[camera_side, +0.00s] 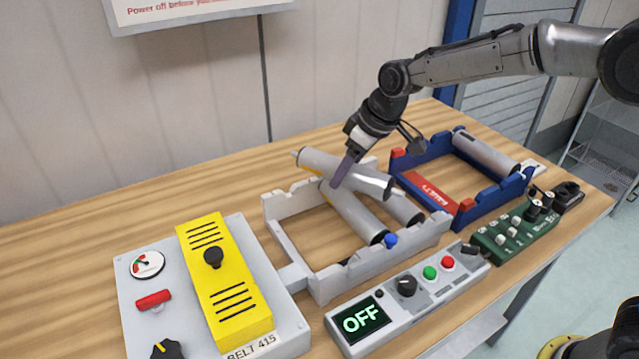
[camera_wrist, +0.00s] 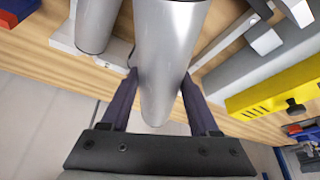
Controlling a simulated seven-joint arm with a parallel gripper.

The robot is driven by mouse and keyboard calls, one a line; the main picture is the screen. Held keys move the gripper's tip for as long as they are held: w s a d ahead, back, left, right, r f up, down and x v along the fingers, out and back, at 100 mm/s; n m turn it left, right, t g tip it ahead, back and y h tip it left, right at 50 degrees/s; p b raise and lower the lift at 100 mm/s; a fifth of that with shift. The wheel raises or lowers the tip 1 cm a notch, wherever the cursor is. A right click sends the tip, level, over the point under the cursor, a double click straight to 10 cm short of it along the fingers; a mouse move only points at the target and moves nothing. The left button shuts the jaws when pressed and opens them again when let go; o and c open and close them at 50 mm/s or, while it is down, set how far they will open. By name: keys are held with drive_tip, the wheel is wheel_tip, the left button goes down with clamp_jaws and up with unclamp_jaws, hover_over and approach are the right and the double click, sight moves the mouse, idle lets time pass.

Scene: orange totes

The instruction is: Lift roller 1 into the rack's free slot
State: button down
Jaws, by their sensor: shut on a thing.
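My gripper (camera_side: 343,170) is shut on a grey metal roller (camera_side: 365,180), its purple fingers on either side of it. The wrist view also shows the gripper (camera_wrist: 160,80) around the held roller (camera_wrist: 168,45). That roller is tilted over the light grey rack (camera_side: 287,203), above the rollers there; I cannot tell whether it touches them. A second roller (camera_side: 357,217) lies across the rack, with a blue knob near its front end. A third roller (camera_side: 405,209) shows partly beside it. No readable number marks roller 1.
A blue rack (camera_side: 484,207) with a red label holds another roller (camera_side: 485,153) at right. A yellow-covered belt unit (camera_side: 225,285) stands at left. A control box reading OFF (camera_side: 408,310) and a green switch box (camera_side: 515,236) are in front. The wood table behind is clear.

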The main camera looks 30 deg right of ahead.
drive_tip(key=s+d+m+h, duration=0.25)
drive_tip(key=d+m, duration=0.25)
drive_tip(key=d, duration=2.9)
drive_tip(key=shift+t+y, duration=0.25)
drive_tip(key=shift+t, duration=0.05)
drive_tip(key=shift+d+f, duration=0.2)
drive_tip(key=shift+f, duration=2.7)
drive_tip(key=shift+f, duration=1.1)
drive_tip(key=shift+c, duration=0.2)
unclamp_jaws()
drive_tip(key=shift+f, duration=0.1)
drive_tip(key=shift+s+f, duration=0.1)
drive_tip(key=shift+s, duration=0.05)
drive_tip(key=v, duration=1.4)
